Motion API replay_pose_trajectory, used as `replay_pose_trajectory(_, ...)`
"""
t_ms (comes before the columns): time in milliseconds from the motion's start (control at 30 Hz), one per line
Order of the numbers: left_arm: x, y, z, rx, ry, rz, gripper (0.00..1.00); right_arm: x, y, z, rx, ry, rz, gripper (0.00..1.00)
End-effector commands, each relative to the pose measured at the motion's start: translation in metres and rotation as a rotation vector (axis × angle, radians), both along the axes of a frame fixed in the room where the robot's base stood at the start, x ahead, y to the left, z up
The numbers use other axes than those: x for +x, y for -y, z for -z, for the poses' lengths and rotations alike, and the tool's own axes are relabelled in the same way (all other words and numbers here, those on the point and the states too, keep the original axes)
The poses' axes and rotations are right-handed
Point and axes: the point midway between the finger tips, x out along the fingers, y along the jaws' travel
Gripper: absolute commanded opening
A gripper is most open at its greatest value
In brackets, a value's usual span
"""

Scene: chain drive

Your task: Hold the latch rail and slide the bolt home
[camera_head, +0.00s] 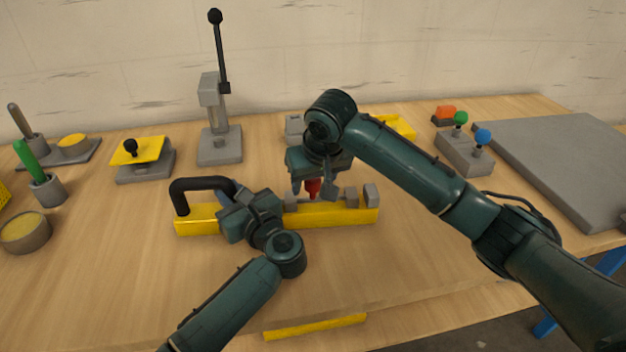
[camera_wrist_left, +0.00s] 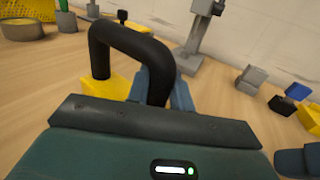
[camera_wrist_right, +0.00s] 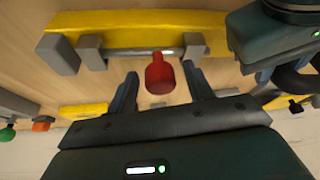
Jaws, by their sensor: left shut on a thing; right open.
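The latch rail (camera_head: 350,215) is a long yellow bar on the table with a black arched handle (camera_head: 203,184) at its left end and grey blocks along it. My left gripper (camera_head: 229,196) is shut on the right leg of the handle (camera_wrist_left: 130,45). The bolt is a thin grey rod (camera_wrist_right: 137,53) running through the grey blocks, with a red knob (camera_wrist_right: 160,75); the knob also shows in the head view (camera_head: 313,187). My right gripper (camera_wrist_right: 160,88) is open, pointing down, with its fingers on either side of the red knob, apart from it.
A grey lever stand (camera_head: 220,144) is behind the rail. A yellow-topped block (camera_head: 140,151) and grey cups stand at left. A grey box with green and blue knobs (camera_head: 465,155) and a large grey plate (camera_head: 560,155) are at right.

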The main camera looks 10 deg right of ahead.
Motion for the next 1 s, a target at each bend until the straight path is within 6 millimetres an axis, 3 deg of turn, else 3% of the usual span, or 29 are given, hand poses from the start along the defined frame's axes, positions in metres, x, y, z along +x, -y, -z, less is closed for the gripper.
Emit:
replay_pose_trajectory(200, -0.0001, 0.0005, 0.0001, 0.0, 0.0, 0.001, 0.0, 0.0, -0.0002, 0.0003, 0.0, 0.0, 0.0, 0.51)
replay_pose_trajectory(800, -0.0002, 0.0005, 0.0002, 0.0, -0.001, 0.001, 0.0, 0.0, 0.0001, -0.0001, 0.0, 0.0, 0.001, 0.02)
replay_pose_trajectory(1000, -0.0002, 0.0005, 0.0002, 0.0, -0.001, 0.001, 0.0, 0.0, 0.0004, -0.0002, 0.0, 0.0, 0.001, 0.0)
